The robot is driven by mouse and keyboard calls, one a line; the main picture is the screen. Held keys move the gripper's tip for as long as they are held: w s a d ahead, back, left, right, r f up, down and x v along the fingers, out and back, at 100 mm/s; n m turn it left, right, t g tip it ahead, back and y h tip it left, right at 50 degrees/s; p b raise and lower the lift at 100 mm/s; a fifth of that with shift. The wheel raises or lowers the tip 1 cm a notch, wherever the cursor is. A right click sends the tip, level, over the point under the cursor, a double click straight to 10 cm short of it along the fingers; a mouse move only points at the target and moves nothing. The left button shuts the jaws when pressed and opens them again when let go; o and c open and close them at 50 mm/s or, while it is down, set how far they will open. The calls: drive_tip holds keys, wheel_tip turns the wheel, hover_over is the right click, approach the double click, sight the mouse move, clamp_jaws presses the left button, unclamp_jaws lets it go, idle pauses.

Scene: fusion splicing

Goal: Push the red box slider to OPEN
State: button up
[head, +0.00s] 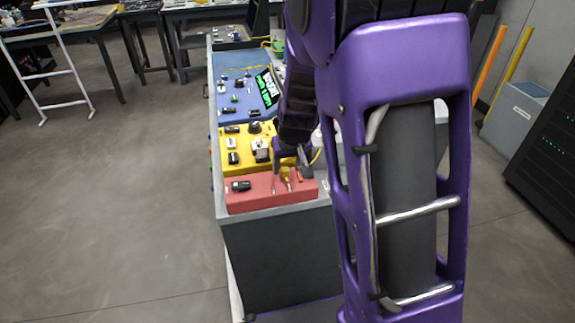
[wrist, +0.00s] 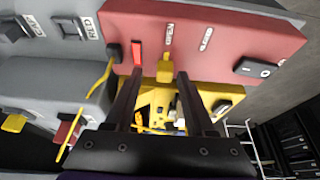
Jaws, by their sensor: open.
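The red box (head: 262,193) lies at the near end of the workbench. It also fills the top of the wrist view (wrist: 230,30). There, a yellow tab (wrist: 165,68) stands at its edge, in line with the word OPEN; a second label beside it is too blurred to read. A bright red strip (wrist: 138,52) is left of the tab. A black rocker switch (wrist: 258,68) sits to the right. My gripper (wrist: 160,74) is open, its two dark fingers reaching toward the box with the yellow tab between the tips. I cannot tell whether they touch it. In the head view my arm partly hides the box's right end.
A yellow box (head: 236,141) with switches and knobs adjoins the red one. A blue box (head: 233,106) with a green-lettered screen (head: 266,88) lies farther back. A yellow cable (wrist: 103,74) hangs from a black plug left of my fingers.

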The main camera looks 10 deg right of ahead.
drive_tip(key=p+v, duration=0.9)
drive_tip(key=v, duration=0.8)
drive_tip(key=shift+s+r+p, duration=0.15)
drive_tip(key=shift+p, duration=0.2)
